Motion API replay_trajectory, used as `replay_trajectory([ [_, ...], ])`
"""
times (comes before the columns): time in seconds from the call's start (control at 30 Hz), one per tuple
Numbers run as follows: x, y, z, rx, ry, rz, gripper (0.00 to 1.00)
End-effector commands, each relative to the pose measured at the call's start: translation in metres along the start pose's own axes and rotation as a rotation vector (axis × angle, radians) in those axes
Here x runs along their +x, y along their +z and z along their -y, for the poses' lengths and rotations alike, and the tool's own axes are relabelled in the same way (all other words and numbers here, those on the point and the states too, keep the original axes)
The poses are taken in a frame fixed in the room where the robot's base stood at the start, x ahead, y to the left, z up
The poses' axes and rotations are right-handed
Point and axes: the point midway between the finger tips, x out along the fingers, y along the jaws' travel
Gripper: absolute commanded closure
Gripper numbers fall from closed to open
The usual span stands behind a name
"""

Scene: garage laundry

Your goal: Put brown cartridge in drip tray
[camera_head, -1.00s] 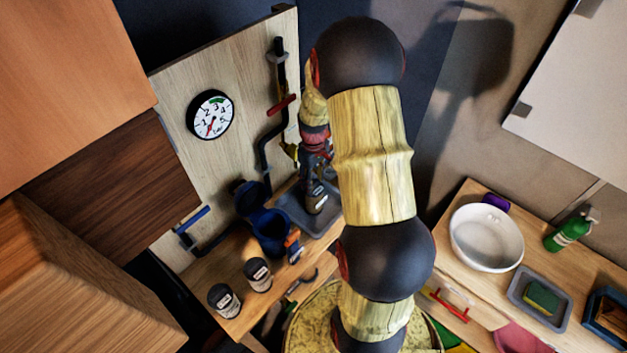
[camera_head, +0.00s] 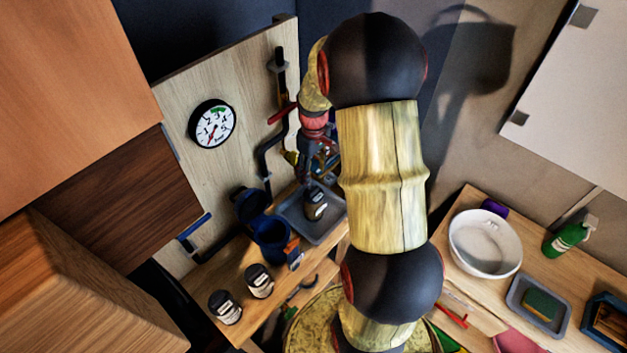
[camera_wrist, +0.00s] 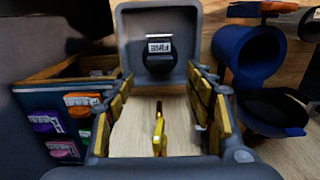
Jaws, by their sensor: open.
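A dark brown cartridge (camera_head: 316,205) with a white label stands inside the grey drip tray (camera_head: 290,218) on the left bench. In the wrist view the cartridge (camera_wrist: 159,62) shows a label reading "FINE", and the drip tray (camera_wrist: 128,28) surrounds it. My gripper (camera_head: 318,172) is above the tray, partly hidden by my arm in the head view. In the wrist view my gripper (camera_wrist: 160,84) has its fingers wide apart, with nothing between the tips; the cartridge is beyond them, apart from them.
Two dark labelled cartridges (camera_head: 225,307) (camera_head: 259,281) stand on the bench's front. A blue cup-like holder (camera_head: 272,238) is beside the tray. A board with a gauge (camera_head: 212,124) and pipes rises behind. A white bowl (camera_head: 484,243) and green bottle (camera_head: 566,236) are on the right.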

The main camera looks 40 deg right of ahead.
Motion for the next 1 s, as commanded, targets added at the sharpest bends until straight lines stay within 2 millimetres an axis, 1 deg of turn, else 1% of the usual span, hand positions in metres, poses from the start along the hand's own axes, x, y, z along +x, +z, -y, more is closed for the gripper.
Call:
replay_trajectory([
  [0.03, -0.011, 0.000, 0.000, 0.000, 0.001, -0.002, 0.46],
  [0.1, -0.021, 0.000, 0.000, 0.000, 0.001, -0.001, 0.46],
  [0.2, -0.032, -0.001, 0.000, 0.000, 0.001, -0.001, 0.46],
  [0.33, -0.042, -0.001, 0.002, 0.000, 0.002, -0.002, 0.46],
  [0.37, -0.045, -0.001, 0.004, 0.000, 0.004, -0.005, 0.46],
  [0.47, -0.068, -0.005, 0.022, 0.000, 0.021, -0.030, 0.46],
  [0.57, -0.105, -0.006, 0.056, 0.004, 0.047, -0.077, 0.46],
  [0.6, -0.121, -0.005, 0.073, 0.007, 0.057, -0.101, 0.46],
  [0.67, -0.145, -0.001, 0.099, 0.012, 0.070, -0.138, 0.46],
  [0.7, -0.159, 0.004, 0.116, 0.016, 0.076, -0.162, 0.46],
  [0.77, -0.178, 0.013, 0.141, 0.023, 0.082, -0.201, 0.46],
  [0.8, -0.190, 0.021, 0.157, 0.027, 0.085, -0.227, 0.46],
  [0.87, -0.205, 0.033, 0.181, 0.033, 0.085, -0.268, 0.46],
  [0.9, -0.214, 0.042, 0.195, 0.037, 0.083, -0.295, 0.46],
  [1.0, -0.231, 0.068, 0.228, 0.048, 0.072, -0.361, 0.46],
])
